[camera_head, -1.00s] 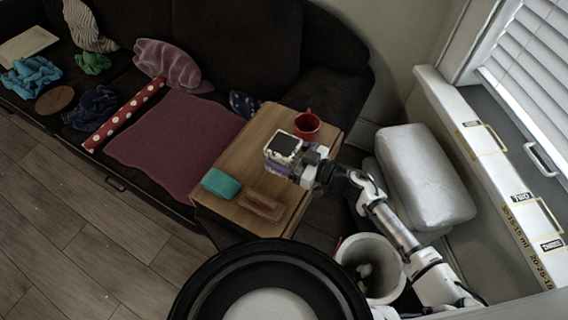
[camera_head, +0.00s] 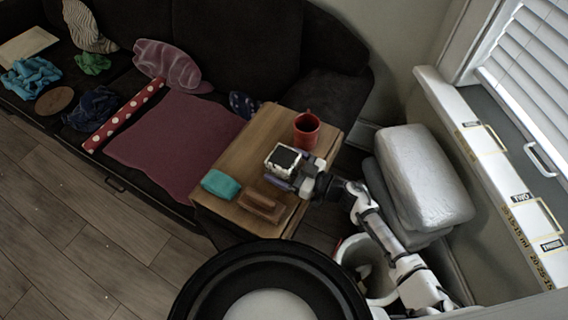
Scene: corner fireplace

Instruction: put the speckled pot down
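The speckled pot (camera_head: 284,160) is a small, pale, square pot with a dark top. It is upright over the wooden table (camera_head: 243,150), between the red mug and the brown block. My gripper (camera_head: 287,168) reaches in from the right and is shut on the pot, with its fingers at the pot's sides. The pot's underside is hidden, so I cannot tell whether it touches the table top.
A red mug (camera_head: 306,130) stands behind the pot. A teal block (camera_head: 221,185) and a brown block (camera_head: 261,205) lie at the table's near side. The table's left part is clear. A dark sofa (camera_head: 235,50) stands behind; a white bin (camera_head: 362,255) is under my arm.

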